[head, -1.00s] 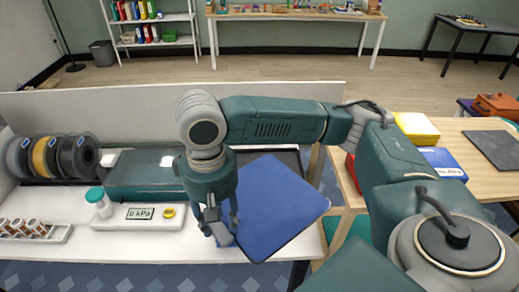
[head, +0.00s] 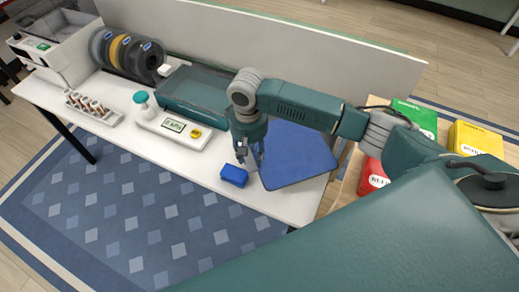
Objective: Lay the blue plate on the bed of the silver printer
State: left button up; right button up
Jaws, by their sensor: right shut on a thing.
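The blue plate (head: 300,158) is a flat square sheet with rounded corners over the right end of the white table. My right gripper (head: 246,160) points down at the plate's left edge and is shut on it. The fingers and arm hide part of that edge. I cannot tell how far the plate is above the tabletop. My left gripper is not in view.
Between plate and machine are filament spools (head: 127,55), a teal-topped bottle (head: 141,100), a display device (head: 175,130), a teal case (head: 195,92) and a rack (head: 92,107). A small blue block (head: 234,175) lies near the front edge. A low partition (head: 300,45) runs behind.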

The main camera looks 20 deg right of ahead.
jog(key=shift+f, duration=0.4)
jog(key=f, duration=0.3)
jog(key=shift+s+d+f+p, duration=0.1)
jog(key=shift+d+f+p, duration=0.15)
jog(key=shift+f+p, duration=0.1)
jog(key=shift+f, duration=0.2)
jog(key=o, duration=1.3)
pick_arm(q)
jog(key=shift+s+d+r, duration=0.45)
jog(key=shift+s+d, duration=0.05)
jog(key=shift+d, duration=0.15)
pick_arm(e)
jog(key=shift+o, duration=0.5)
